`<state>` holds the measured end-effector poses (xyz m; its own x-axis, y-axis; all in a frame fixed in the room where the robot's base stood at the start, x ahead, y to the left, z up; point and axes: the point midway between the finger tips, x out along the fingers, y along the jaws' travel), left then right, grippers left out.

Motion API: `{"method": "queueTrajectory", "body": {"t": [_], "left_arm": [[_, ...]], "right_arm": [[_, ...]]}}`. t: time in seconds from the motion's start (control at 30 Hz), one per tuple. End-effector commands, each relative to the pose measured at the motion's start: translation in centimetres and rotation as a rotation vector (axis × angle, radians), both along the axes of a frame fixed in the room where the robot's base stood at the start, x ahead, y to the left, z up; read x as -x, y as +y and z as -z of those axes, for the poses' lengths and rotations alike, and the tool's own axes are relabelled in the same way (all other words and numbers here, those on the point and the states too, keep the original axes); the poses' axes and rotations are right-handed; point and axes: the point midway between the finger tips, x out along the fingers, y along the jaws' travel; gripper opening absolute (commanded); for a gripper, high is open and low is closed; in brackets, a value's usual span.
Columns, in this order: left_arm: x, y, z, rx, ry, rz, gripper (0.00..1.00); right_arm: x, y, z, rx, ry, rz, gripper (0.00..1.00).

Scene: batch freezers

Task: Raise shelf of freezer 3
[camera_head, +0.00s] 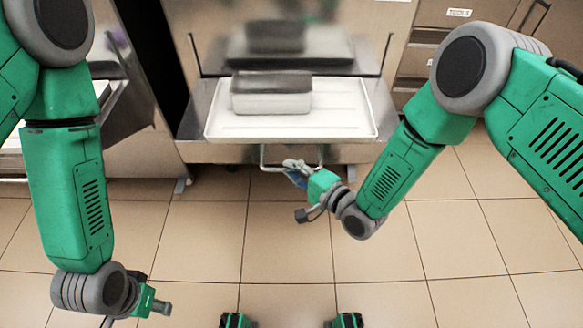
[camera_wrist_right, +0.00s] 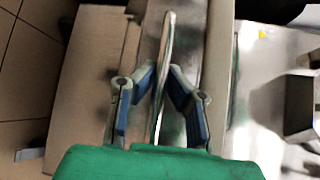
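The freezer's steel shelf (camera_head: 190,125) juts out at the centre of the head view, with a thin metal handle (camera_head: 263,158) below its front edge. No number on the freezer is readable. My right gripper (camera_head: 291,164) is at this handle. In the right wrist view, the handle (camera_wrist_right: 166,45) runs lengthwise between the blue-padded fingers of my right gripper (camera_wrist_right: 163,82). They are apart, with the bar between them and small gaps on both sides. My left gripper (camera_head: 160,306) hangs low at the bottom left, away from the shelf; its fingers are too small to read.
A white tray (camera_head: 345,120) lies on the shelf and carries a metal pan (camera_head: 270,103). Another steel machine (camera_head: 135,100) stands at the left, drawers (camera_head: 418,60) at the back right. The tiled floor (camera_head: 230,230) in front is clear.

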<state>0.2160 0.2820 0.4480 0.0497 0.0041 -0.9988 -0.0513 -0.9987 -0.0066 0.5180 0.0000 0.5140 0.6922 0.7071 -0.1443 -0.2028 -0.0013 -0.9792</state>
Motion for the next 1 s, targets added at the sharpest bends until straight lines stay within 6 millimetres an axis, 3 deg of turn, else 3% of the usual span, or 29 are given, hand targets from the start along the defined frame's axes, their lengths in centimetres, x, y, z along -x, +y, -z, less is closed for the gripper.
{"method": "queueTrajectory", "body": {"t": [0.17,0.5,0.7,1.0], "left_arm": [[0.0,0.0,-1.1,0.0,0.0,0.0,0.4],[0.0,0.0,-6.6,0.0,0.0,0.0,0.4],[0.0,0.0,-8.9,0.0,0.0,0.0,0.4],[0.0,0.0,-9.3,0.0,0.0,0.0,0.4]], "right_arm": [[0.1,-0.1,-1.1,0.002,0.004,0.001,0.0],[0.1,-0.2,-8.4,-0.002,0.001,0.0,0.0],[0.1,-0.2,-11.7,-0.001,0.0,0.001,0.0],[0.2,-0.1,-12.5,-0.001,0.001,-0.002,0.0]]}}
